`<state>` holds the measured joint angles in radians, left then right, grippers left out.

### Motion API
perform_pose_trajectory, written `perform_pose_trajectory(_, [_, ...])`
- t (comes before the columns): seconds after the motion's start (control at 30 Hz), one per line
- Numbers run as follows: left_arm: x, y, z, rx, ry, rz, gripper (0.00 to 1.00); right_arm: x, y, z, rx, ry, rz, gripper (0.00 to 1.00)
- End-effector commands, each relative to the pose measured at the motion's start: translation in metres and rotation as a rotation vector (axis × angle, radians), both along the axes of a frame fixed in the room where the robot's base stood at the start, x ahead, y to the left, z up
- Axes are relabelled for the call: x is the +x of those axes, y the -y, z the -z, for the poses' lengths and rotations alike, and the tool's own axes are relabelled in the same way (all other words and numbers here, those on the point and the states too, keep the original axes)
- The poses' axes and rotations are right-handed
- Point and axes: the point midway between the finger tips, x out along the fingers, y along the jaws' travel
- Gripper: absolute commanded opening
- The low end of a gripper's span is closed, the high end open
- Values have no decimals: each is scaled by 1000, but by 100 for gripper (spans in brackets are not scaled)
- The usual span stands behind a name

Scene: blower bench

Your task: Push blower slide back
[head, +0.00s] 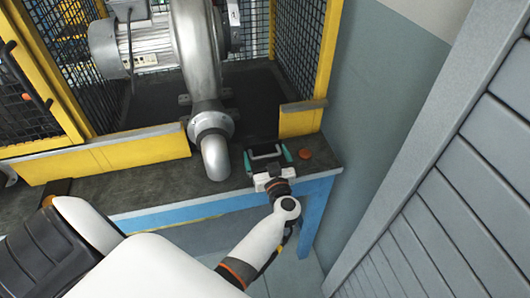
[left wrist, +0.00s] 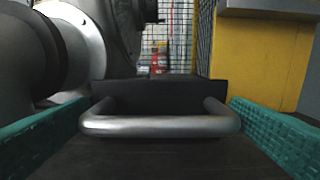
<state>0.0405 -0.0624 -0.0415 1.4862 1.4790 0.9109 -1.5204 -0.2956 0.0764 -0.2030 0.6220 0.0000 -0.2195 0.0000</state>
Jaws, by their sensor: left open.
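The blower (head: 195,45) is a grey metal housing with a motor and an outlet pipe that bends down to the bench. To the right of the outlet is the slide, a dark block (left wrist: 150,95) with a silver U-shaped handle (left wrist: 160,125). The handle also shows in the head view (head: 266,153). My left gripper (head: 268,160) is open at the bench's front, its teal fingers one on each side of the handle. In the left wrist view the handle lies between the finger pads, with gaps at both sides. My right gripper is not in view.
A yellow frame with black mesh (head: 304,45) surrounds the blower. A round orange button (head: 305,154) sits right of my left gripper. The blue bench edge (head: 180,208) runs along the front. A grey slatted surface (head: 450,210) stands at the right.

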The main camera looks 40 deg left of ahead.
Motion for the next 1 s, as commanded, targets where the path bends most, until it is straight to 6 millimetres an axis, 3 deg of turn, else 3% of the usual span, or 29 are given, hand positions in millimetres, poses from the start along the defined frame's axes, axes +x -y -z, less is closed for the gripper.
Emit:
perform_pose_trajectory(0.27, [0,0,0,-1,1,0,98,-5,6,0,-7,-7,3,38])
perform_pose_trajectory(0.5, [0,0,0,-1,1,0,59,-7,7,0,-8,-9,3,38])
perform_pose_trajectory(0.6, [0,0,0,-1,0,0,47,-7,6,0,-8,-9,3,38])
perform_pose_trajectory(0.73, [6,-7,-3,1,1,-1,47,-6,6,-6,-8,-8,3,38])
perform_pose_trajectory(1.0, [36,-43,-5,3,5,-3,47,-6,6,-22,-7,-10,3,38])
